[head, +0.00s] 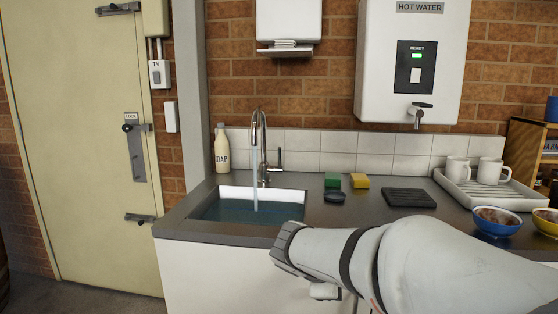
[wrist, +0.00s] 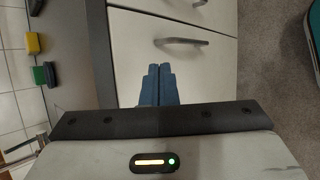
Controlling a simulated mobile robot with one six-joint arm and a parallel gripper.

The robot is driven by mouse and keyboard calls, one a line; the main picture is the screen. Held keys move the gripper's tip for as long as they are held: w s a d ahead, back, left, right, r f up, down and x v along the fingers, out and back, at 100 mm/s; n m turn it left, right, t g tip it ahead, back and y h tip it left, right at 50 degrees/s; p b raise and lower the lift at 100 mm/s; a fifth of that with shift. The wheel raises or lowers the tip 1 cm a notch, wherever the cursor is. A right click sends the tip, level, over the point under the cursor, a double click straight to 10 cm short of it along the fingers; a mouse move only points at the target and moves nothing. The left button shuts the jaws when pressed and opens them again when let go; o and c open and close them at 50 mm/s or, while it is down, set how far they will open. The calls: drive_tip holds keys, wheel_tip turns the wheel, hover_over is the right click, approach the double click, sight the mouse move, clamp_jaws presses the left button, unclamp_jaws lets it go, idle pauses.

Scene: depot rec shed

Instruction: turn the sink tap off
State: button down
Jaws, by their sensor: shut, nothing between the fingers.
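The chrome sink tap (head: 262,150) stands at the back of the sink in the head view, with a tall curved spout. Its lever (head: 279,160) is on the right side and points up. A stream of water (head: 255,180) runs from the spout into the sink (head: 217,214), which holds water. My gripper (wrist: 158,68) is shut and empty in the wrist view, its blue fingers together in front of the white cabinet drawers. It is apart from the tap. In the head view my arm reaches in front of the counter, and I cannot make out the fingers.
A soap bottle (head: 222,150) stands left of the tap. A green sponge (head: 332,180), a yellow sponge (head: 360,181), a dark round item (head: 335,196) and a black mat (head: 408,198) lie right of the sink. A water heater (head: 380,70) hangs above. Drawer handles (wrist: 182,42) stick out.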

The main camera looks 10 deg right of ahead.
drive_tip(key=s+a+f+m+g+y, duration=0.2)
drive_tip(key=s+f+m+y, duration=0.1)
drive_tip(key=s+m, duration=0.3)
drive_tip(key=s+a+f+m+g+y, duration=0.2)
drive_tip(key=s+f+m, duration=0.4)
drive_tip(key=s, duration=0.4)
drive_tip(key=shift+s+a+f+m+y, duration=0.25)
drive_tip(key=shift+a+m+y, duration=0.4)
drive_tip(key=shift+y, duration=0.35)
drive_tip(key=shift+w, duration=0.1)
